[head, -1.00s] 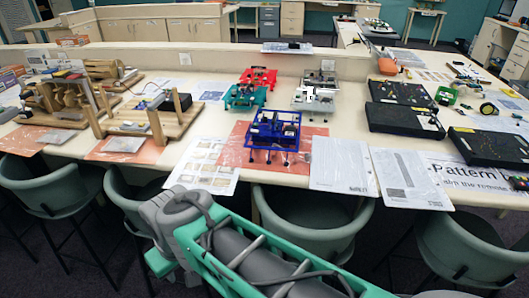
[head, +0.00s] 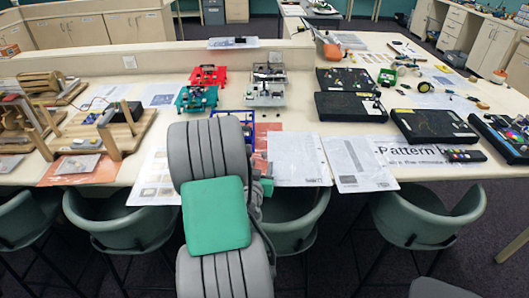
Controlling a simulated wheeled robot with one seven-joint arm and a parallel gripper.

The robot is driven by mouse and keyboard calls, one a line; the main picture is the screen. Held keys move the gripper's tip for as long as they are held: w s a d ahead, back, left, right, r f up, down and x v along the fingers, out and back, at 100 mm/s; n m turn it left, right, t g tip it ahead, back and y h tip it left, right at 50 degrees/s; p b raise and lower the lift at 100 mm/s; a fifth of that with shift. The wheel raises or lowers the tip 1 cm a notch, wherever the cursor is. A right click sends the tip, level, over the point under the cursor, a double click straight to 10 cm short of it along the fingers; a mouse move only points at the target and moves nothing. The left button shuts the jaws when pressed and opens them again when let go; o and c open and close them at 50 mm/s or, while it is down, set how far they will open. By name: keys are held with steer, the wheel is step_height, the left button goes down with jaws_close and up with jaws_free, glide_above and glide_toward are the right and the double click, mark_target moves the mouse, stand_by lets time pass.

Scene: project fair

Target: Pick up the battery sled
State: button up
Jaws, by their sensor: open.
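Several small frame-like devices on legs stand in the middle of the long table (head: 300,200), and I cannot tell by any label which is the battery sled. The blue frame (head: 236,113) is nearest, mostly hidden behind my raised arm, with only its upper edge and right side showing. A red frame (head: 208,75) and a green frame (head: 197,97) stand behind it to the left. Grey-white frames (head: 267,94) stand behind to the right.
Black boards (head: 350,106) lie to the right, with white paper sheets (head: 296,160) in front of them. Wooden models (head: 121,130) stand at left. A low partition (head: 120,62) runs behind. Green chairs (head: 420,215) line the near edge.

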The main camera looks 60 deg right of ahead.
mark_target(264, 155)
steer(key=p+x, duration=0.3)
steer(key=x, duration=0.3)
steer(key=shift+w+d, duration=0.2)
steer(key=shift+d, duration=0.1)
steer(key=shift+d+f, duration=0.1)
steer(key=shift+d, duration=0.15)
steer(key=shift+w, duration=0.1)
steer(key=shift+c, duration=0.4)
jaws_close()
